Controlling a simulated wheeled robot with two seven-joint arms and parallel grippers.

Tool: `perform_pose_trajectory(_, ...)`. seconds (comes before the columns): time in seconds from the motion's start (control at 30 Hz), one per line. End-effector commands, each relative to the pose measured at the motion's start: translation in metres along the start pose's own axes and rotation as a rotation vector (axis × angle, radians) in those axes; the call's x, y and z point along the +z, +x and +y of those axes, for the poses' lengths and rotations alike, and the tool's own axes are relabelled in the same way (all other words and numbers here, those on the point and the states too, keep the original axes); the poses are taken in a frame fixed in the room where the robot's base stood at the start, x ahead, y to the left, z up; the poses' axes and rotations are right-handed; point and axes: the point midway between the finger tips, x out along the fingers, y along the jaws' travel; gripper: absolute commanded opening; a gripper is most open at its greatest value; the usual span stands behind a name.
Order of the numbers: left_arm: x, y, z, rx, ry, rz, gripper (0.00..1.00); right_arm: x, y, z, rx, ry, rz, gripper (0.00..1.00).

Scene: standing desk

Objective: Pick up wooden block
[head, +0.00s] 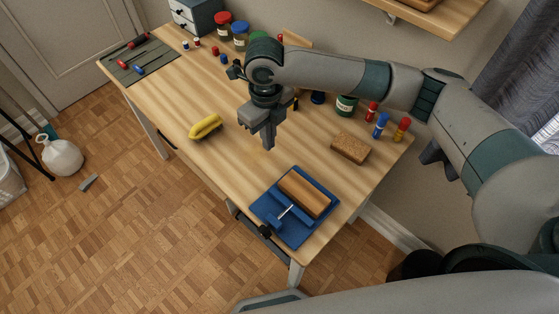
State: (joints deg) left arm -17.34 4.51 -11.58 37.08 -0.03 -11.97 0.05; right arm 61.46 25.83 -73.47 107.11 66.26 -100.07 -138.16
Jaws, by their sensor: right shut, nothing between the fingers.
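A smooth orange-brown wooden block (306,193) lies on a blue vise-like base (303,239) at the front right of the desk. The base has a blue front piece and a light metal rod beside the block. My right gripper (268,146) points down over the middle of the desk, behind and left of the block and clear of it. Its fingers are shut with nothing between them. A rough, speckled brown block (351,148) lies farther right on the desk top. My left gripper is not in view.
Coloured bottles (381,125) and jars (346,105) line the back edge. A grey mat (141,62) with tools lies at the far left. The desk top (235,165) is bare between brush and blue base.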

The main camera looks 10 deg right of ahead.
Motion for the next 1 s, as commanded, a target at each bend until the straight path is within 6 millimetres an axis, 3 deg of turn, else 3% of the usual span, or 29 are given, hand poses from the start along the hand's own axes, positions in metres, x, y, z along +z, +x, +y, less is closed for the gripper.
perform_pose_trajectory(0.37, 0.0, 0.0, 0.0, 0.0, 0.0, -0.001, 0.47, 0.0, 0.001, 0.0, 0.0, 0.001, 0.001, 0.0)
perform_pose_trajectory(0.57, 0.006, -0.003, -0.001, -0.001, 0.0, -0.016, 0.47, -0.001, 0.011, 0.0, 0.001, 0.002, 0.003, 0.0)
perform_pose_trajectory(0.73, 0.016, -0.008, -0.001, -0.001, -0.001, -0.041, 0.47, -0.001, 0.032, 0.0, 0.001, 0.002, 0.004, 0.0)
perform_pose_trajectory(1.0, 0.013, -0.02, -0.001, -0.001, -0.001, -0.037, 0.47, -0.001, 0.076, 0.001, 0.001, 0.001, 0.003, 0.0)
